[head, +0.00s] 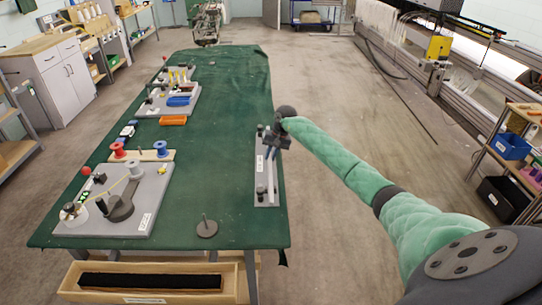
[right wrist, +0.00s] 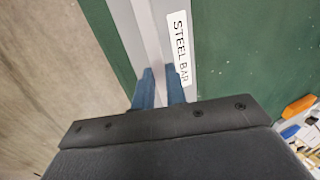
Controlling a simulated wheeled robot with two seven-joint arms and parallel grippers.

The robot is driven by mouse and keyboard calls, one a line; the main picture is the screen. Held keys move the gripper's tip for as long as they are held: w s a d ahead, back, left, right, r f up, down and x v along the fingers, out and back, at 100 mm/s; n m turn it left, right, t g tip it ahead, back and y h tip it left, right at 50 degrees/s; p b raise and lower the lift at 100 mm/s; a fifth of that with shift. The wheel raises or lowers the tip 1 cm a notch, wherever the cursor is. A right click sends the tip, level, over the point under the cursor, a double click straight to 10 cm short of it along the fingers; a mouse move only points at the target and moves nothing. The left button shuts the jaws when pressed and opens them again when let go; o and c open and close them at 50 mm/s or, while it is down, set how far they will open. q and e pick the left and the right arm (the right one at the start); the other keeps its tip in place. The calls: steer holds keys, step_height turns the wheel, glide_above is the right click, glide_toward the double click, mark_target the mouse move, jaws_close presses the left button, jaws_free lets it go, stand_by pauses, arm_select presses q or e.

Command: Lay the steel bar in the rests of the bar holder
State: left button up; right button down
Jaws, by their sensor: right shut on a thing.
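The bar holder (head: 259,180) is a long grey plate labelled "STEEL BAR" at the right edge of the green table, with dark posts along it. My right gripper (head: 269,151) is over the far half of the holder. In the right wrist view its blue fingers (right wrist: 160,88) are shut on the steel bar (right wrist: 148,35), a pale strip running lengthwise along the holder plate (right wrist: 124,30). The bar also shows in the head view (head: 271,178). I cannot tell whether the bar touches the rests; the gripper hides part of it. My left gripper is not in view.
A grey board (head: 150,215) with spools and a dark lever stands at the table's front left. A dark round weight with a pin (head: 207,228) stands near the front edge. The green cloth left of the holder is clear.

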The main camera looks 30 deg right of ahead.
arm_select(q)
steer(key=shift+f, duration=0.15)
arm_select(e)
steer(key=c, duration=1.3)
jaws_free()
steer(key=shift+c, duration=0.2)
steer(key=shift+f, duration=0.15)
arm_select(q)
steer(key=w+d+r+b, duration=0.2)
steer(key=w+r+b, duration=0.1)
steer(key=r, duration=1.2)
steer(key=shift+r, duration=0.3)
arm_select(e)
steer(key=v, duration=0.8)
steer(key=shift+a, duration=0.1)
